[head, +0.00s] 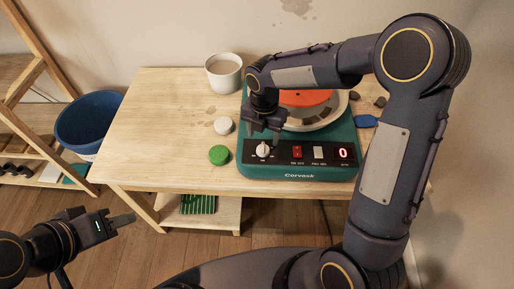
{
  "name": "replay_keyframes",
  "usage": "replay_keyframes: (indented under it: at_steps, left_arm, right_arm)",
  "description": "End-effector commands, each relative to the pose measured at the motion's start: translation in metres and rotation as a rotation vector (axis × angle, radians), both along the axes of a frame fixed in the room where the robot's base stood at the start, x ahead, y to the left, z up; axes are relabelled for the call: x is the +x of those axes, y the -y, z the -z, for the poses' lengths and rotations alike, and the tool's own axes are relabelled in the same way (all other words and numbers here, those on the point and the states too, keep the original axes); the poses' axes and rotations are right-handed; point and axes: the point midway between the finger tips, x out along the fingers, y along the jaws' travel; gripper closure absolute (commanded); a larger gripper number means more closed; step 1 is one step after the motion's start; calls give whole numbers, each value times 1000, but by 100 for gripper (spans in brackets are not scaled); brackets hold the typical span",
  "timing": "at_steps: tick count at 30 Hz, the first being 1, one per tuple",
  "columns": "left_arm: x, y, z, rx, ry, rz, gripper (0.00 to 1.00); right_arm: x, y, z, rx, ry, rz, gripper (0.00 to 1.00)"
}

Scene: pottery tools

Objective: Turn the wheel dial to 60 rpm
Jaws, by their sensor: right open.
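The teal pottery wheel (300,172) stands on the wooden table, with a black front panel. The white wheel dial (263,150) is at the panel's left. A red display (343,153) at the panel's right reads 0. My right gripper (262,135) is open, pointing down just above and behind the dial; I cannot tell whether it touches the dial. My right arm hides part of the wheel's pan and orange disc (306,97). My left gripper (122,220) is low at the left, away from the table; its finger gap is unclear.
A red switch (297,152) and a white switch (318,153) sit right of the dial. A green round item (219,155), a white round item (224,126) and a pale mug (224,73) stand left of the wheel. A blue bucket (88,124) is further left.

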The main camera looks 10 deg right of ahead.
Motion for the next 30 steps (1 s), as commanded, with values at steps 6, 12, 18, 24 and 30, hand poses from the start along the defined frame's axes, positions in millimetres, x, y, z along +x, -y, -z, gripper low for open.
replay_keyframes:
  at_steps: [6, 12, 18, 24, 30]
  left_arm:
    - [0, 0, 0, 0, 0, 0, 64]
    - [0, 0, 0, 0, 0, 0, 64]
    - [0, 0, 0, 0, 0, 0, 64]
    - [0, 0, 0, 0, 0, 0, 64]
    - [0, 0, 0, 0, 0, 0, 64]
  right_arm:
    - [-1, 0, 37, -1, -5, 1, 41]
    - [-1, 0, 55, 0, -1, 3, 41]
    - [0, 0, 59, 1, 1, 4, 41]
    - [-1, 0, 58, 1, 1, 4, 52]
    - [-1, 0, 58, 1, 1, 4, 79]
